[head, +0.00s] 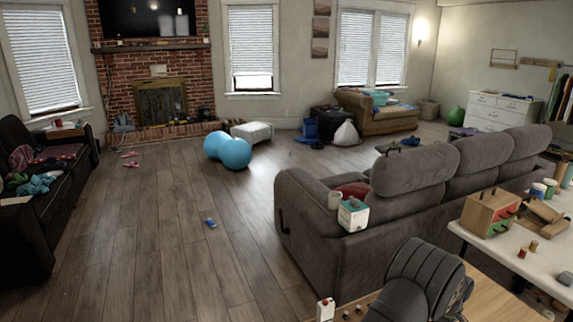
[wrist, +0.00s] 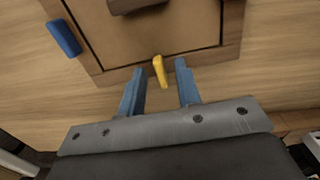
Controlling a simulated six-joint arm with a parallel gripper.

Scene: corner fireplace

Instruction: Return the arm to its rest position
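My gripper (wrist: 160,65) shows in the wrist view with its two blue-grey fingers apart. It is open, with clear gaps on both sides. A small yellow piece (wrist: 159,71) is seen between the fingertips, touching neither. It lies at the near edge of a wooden framed tray or box (wrist: 232,45) with a tan inside. In the head view my dark arm (head: 415,280) is at the bottom right, over a wooden table. My gripper cannot be made out there.
A blue piece (wrist: 64,38) lies left of the frame on the wooden surface. A grey sofa (head: 330,245) stands behind my arm. A white table (head: 535,260) with a wooden drawer box (head: 480,212) is at the right. The floor (head: 150,240) at the left is mostly clear.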

